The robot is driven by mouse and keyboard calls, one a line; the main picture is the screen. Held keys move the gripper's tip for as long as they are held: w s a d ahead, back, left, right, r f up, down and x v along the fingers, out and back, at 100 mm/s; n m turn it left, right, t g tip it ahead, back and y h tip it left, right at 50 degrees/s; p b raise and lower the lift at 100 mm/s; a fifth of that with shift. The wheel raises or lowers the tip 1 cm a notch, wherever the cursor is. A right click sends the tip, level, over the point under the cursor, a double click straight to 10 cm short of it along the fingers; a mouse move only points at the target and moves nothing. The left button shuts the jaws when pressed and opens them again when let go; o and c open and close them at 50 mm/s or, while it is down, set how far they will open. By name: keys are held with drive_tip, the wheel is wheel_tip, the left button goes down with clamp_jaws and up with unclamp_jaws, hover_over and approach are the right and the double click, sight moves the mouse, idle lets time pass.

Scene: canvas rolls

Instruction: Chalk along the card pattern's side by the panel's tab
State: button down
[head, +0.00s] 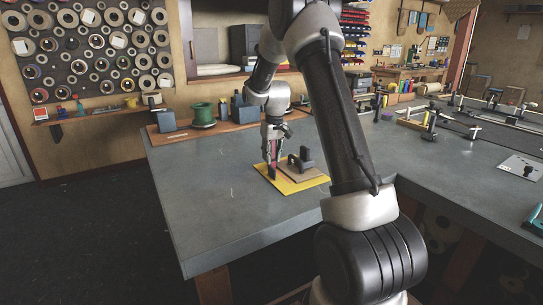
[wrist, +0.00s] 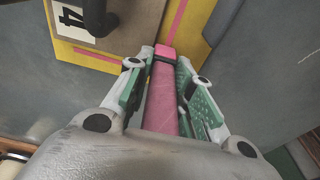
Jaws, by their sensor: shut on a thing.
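My gripper (head: 271,160) is shut on a pink chalk stick with a dark band, and its green-padded fingers (wrist: 158,90) flank the chalk (wrist: 160,100) in the wrist view. The chalk tip is at the yellow panel (head: 283,186), near one panel corner; exact contact is unclear. The tan card pattern (head: 312,175), marked 4, lies on the panel (wrist: 195,22). A dark handled weight (head: 301,159) sits on the card (wrist: 130,30). Pink lines (wrist: 178,20) show on the yellow along two card sides; one runs to the chalk tip. I cannot make out the panel's tab.
The grey table (head: 215,200) is clear left and in front of the panel. A green spool (head: 202,113) and dark blocks (head: 166,121) stand on a wooden strip at the back. Rails and tools (head: 440,120) lie on the table to the right.

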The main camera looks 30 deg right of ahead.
drive_tip(key=shift+a+r, duration=0.45)
drive_tip(key=shift+r, duration=3.5)
